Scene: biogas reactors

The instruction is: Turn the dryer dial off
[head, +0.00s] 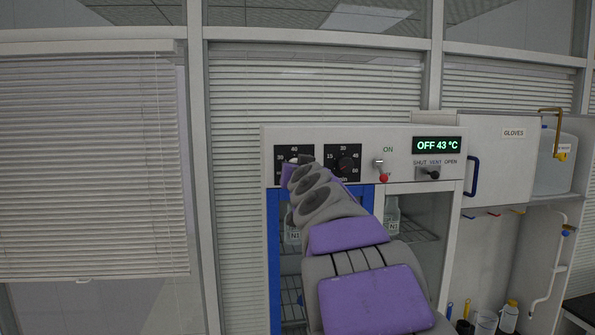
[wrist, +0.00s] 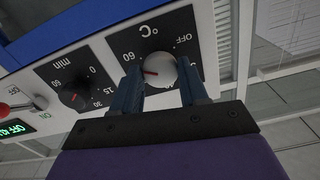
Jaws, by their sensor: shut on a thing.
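The dryer dial (wrist: 160,70) is a round silver knob with a red pointer line, on a black °C plate (wrist: 183,22) marked OFF and 60. In the wrist view the panel shows roughly upside down, and the pointer points left, toward the 60 side. My gripper (wrist: 159,86) has one finger on each side of the dial and is shut on it. In the head view my gripper (head: 296,172) covers most of the dial and its plate. The dryer display (head: 437,145) reads "OFF 43 °C".
A black timer dial (head: 345,164) marked in minutes sits right of the °C plate. A red-tipped ON/OFF switch (head: 381,171) and a vent lever (head: 431,174) are further right. Below are glass doors with bottles inside. A GLOVES cabinet (head: 500,150) stands at the right.

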